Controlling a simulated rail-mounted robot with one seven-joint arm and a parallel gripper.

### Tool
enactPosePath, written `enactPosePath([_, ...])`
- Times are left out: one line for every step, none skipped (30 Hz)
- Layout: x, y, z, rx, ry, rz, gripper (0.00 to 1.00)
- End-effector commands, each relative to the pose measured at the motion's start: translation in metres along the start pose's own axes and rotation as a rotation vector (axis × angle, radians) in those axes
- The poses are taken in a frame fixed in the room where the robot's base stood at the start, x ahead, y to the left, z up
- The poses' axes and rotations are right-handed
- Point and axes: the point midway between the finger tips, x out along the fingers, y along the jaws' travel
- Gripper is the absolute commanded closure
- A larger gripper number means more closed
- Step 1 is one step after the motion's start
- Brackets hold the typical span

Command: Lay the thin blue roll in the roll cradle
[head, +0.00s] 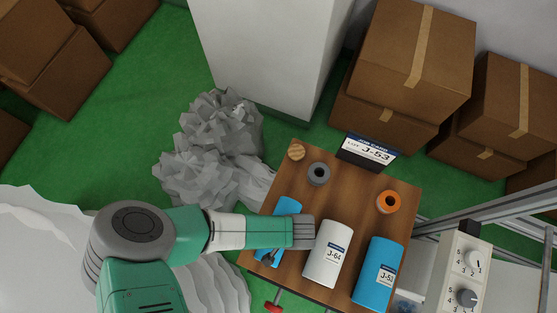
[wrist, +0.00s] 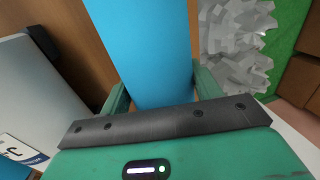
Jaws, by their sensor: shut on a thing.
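The thin blue roll (head: 288,205) is at the left part of the wooden table top (head: 345,205), partly covered by my arm in the head view. My gripper (head: 283,233) reaches over it from the left and is shut on it. In the wrist view, the blue roll (wrist: 152,45) runs between the two green fingers of my gripper (wrist: 160,92). I cannot tell whether it still touches the table. A thicker blue roll (head: 377,275) with a label lies at the right. I cannot make out the roll cradle in either view.
A white roll labelled J-64 (head: 327,255) lies close to the right of my gripper. A grey ring (head: 318,174), an orange ring (head: 388,202) and a job card reading J-53 (head: 368,151) are toward the back. A dial panel (head: 464,275) and metal rails stand at right.

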Motion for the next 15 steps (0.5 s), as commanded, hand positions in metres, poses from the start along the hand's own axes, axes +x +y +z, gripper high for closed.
enactPosePath([0.0094,0.0022,-0.0001,0.002,0.0,-0.001,0.62])
enactPosePath([0.0119,0.0028,-0.0002,0.002,0.0,-0.001,0.62])
enactPosePath([0.0145,0.0032,-0.0004,0.002,0.0,-0.001,0.62])
enactPosePath([0.016,0.0034,-0.0005,0.002,0.001,-0.001,0.62])
enactPosePath([0.0171,0.0035,-0.0006,0.001,0.001,-0.001,0.62])
enactPosePath([0.0179,0.0036,-0.0006,0.001,0.001,-0.001,0.62])
enactPosePath([0.018,0.0036,-0.0006,0.0,0.001,-0.001,0.62])
enactPosePath([0.018,0.0037,-0.0006,0.0,0.001,-0.001,0.62])
enactPosePath([0.0177,0.0036,-0.0005,0.0,0.001,0.0,0.62])
enactPosePath([0.0174,0.0036,-0.0005,0.0,0.001,0.0,0.62])
enactPosePath([0.0172,0.0036,-0.0005,0.0,0.001,0.0,0.62])
enactPosePath([0.0172,0.0036,-0.0004,0.0,0.001,0.0,0.62])
enactPosePath([0.0172,0.0036,-0.0004,0.0,0.001,0.0,0.62])
enactPosePath([0.0171,0.0037,-0.0004,0.0,0.001,0.0,0.62])
enactPosePath([0.0172,0.0037,-0.0004,0.0,0.001,0.0,0.62])
